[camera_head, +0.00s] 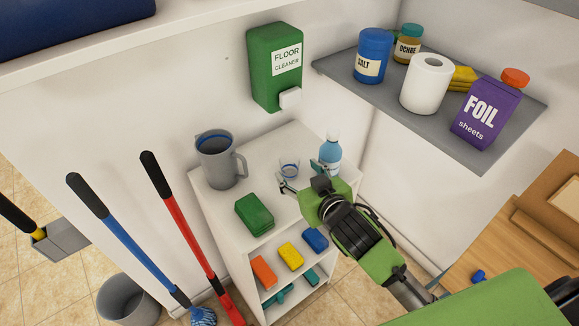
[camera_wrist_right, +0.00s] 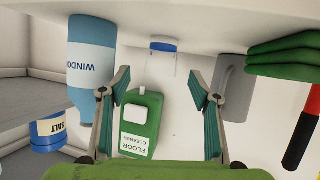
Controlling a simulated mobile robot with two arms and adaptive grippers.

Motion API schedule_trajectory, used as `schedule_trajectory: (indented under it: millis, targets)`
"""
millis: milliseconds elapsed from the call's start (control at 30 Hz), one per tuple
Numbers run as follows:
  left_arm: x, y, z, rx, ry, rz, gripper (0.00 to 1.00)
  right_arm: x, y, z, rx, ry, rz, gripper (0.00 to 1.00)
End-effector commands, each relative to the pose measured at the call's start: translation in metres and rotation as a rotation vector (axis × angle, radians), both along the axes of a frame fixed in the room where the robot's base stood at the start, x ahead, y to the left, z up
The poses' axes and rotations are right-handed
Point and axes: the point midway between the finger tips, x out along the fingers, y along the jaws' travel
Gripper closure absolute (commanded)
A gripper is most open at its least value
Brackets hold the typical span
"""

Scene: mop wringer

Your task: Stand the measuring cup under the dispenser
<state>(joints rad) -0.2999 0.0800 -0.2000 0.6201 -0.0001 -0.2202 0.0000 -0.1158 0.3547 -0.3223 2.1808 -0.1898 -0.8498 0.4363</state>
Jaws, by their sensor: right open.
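The measuring cup (camera_head: 289,168), small and clear with a blue band, stands upright on the white shelf unit's top (camera_head: 262,160). It also shows in the upside-down right wrist view (camera_wrist_right: 164,46). The dispenser (camera_head: 275,68), a green box labelled "FLOOR CLEANER" with a white spout block, hangs on the wall above and behind the cup. It shows in the right wrist view (camera_wrist_right: 136,122). My right gripper (camera_head: 303,177) is open and empty just in front of the cup. In the wrist view, the cup appears beyond and between its fingertips (camera_wrist_right: 160,76). My left gripper is out of view.
A blue bottle (camera_head: 330,154) stands close to the cup's right. A grey jug (camera_head: 218,160) stands left, with a stack of green cloths (camera_head: 254,213) in front. Coloured sponges (camera_head: 291,256) lie on a lower shelf. A grey wall shelf (camera_head: 420,112) is at the right.

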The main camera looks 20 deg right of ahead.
Motion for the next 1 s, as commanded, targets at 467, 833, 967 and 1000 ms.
schedule_trajectory:
  millis: [467, 833, 967, 1000]
  targets:
    - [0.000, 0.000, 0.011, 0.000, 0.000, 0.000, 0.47, 0.047, 0.005, -0.017, 0.000, 0.001, 0.001, 0.43]
    - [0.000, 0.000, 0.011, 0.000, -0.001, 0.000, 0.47, 0.055, 0.006, -0.022, 0.001, 0.001, 0.000, 0.46]
    - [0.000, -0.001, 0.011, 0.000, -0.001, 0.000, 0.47, 0.055, 0.006, -0.022, 0.000, 0.001, 0.001, 0.75]
    - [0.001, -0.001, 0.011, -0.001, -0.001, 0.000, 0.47, 0.055, 0.006, -0.022, 0.000, 0.001, 0.001, 0.75]
